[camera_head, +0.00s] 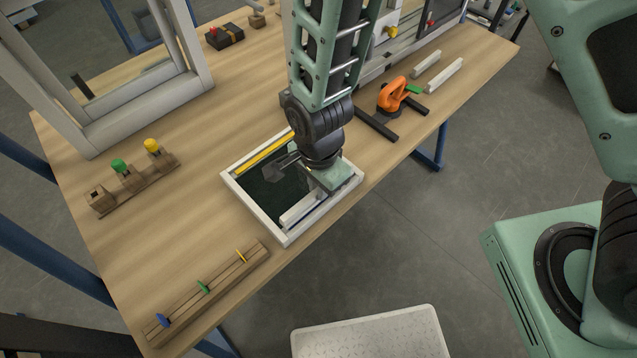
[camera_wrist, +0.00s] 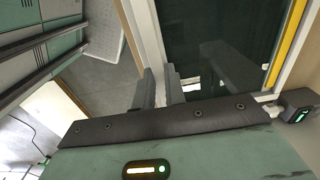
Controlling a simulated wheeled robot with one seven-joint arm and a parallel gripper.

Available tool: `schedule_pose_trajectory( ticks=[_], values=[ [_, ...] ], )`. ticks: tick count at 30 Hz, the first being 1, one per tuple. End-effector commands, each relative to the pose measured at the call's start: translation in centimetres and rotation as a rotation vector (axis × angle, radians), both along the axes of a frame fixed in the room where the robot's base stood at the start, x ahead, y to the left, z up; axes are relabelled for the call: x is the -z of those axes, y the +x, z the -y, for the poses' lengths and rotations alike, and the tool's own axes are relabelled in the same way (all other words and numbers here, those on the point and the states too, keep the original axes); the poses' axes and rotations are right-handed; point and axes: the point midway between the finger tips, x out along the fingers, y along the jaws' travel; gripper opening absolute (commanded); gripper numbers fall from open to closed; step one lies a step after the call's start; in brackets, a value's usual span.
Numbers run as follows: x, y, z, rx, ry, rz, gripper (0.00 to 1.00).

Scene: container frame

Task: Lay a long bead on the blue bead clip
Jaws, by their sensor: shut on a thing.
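A white frame (camera_head: 259,221) lies on the bench with a dark pane (camera_head: 267,197) in it. A yellow strip (camera_head: 264,152) runs along its upper-left side and also shows in the wrist view (camera_wrist: 286,45). My gripper (camera_wrist: 161,88) is over the right part of the frame, its fingers shut on a pale thing between them. This appears to be the white bead (camera_head: 298,210), which lies close along the frame's lower-right side; whether it touches the pane or frame I cannot tell. No blue clip shows on the frame; my wrist hides part of it.
A wooden rack (camera_head: 207,293) at the near left holds blue, green and yellow pieces. Another rack (camera_head: 134,187) has green and yellow knobs. Two white bars (camera_head: 442,76) and an orange tool (camera_head: 392,95) lie to the right. An upright frame (camera_head: 150,112) stands at the left.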

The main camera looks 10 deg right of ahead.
Motion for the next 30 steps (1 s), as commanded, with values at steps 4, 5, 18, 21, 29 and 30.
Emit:
schedule_pose_trajectory(
  ticks=[4,5,18,21,29,30],
  values=[
    [0.1,0.0,0.0,0.0,0.0,0.0,0.0],
    [0.1,0.0,0.0,0.0,0.0,0.0,0.0],
    [0.8,0.0,0.0,-0.001,0.0,0.0,0.0],
    [0.9,0.0,0.0,-0.001,0.0,0.0,0.0],
    [1.2,0.0,0.0,-0.001,0.001,0.001,0.2],
    [1.2,0.0,0.0,-0.001,0.001,0.001,0.31]
  ],
)
